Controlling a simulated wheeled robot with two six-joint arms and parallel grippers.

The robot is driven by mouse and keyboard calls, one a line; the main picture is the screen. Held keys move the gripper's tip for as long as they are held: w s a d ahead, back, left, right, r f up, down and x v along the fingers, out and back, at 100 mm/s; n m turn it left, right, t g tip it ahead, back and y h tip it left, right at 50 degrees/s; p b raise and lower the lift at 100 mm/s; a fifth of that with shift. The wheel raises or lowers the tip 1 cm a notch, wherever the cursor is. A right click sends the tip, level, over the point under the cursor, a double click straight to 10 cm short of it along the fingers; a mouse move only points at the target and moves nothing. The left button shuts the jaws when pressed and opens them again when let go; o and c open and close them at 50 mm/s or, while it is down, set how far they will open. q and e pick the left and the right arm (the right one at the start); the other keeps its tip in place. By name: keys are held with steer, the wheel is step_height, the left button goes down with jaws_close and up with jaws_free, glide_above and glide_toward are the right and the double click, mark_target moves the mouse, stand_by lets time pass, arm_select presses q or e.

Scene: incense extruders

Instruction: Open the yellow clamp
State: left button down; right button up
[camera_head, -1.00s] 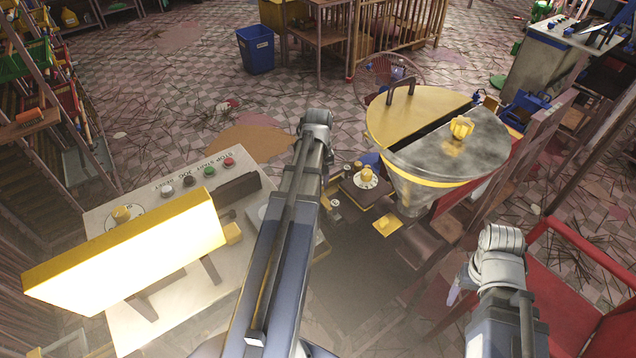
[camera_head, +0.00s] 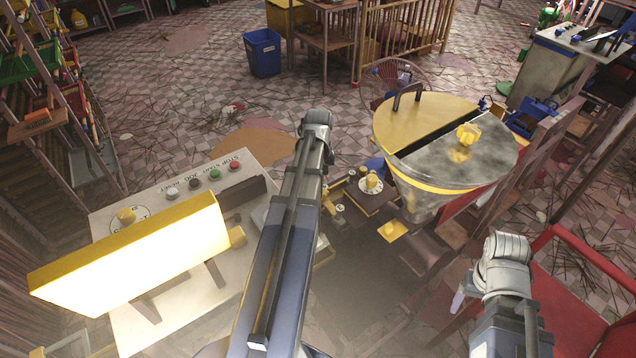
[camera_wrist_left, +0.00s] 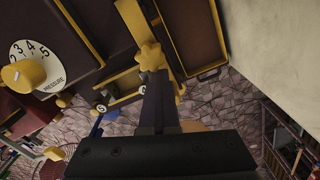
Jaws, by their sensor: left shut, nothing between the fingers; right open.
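A yellow star-shaped knob (camera_wrist_left: 149,55), which looks like part of the yellow clamp, shows in the left wrist view beside a yellow-edged dark tray or frame (camera_wrist_left: 190,40). My left gripper (camera_wrist_left: 156,82) is shut and empty, its dark fingers pointing at the knob with the tips just below it in the picture. I cannot tell whether they touch. In the head view my left arm hides that gripper and the area under it. My right gripper (camera_head: 458,300) is open at the lower right, mostly hidden by its wrist, apart from the machine.
A round hopper (camera_head: 425,180) with a half-yellow, half-grey lid stands right of my left arm. A control panel (camera_head: 185,190) and a glowing yellow-framed box (camera_head: 135,262) stand to its left. A pressure dial (camera_wrist_left: 28,72) lies left in the wrist view. A red frame (camera_head: 585,260) stands at right.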

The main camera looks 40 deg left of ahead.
arm_select(q)
steer(key=c, duration=1.6)
jaws_free()
steer(key=shift+d, duration=0.25)
steer(key=c, duration=0.8)
jaws_free()
steer(key=shift+d, duration=0.1)
steer(key=shift+c, duration=0.2)
steer(key=o, duration=0.4)
steer(key=shift+a, duration=0.2)
step_height(320, 180, up, 8)
steer(key=p, duration=0.7)
steer(key=shift+p, duration=0.4)
steer(key=shift+f, duration=0.1)
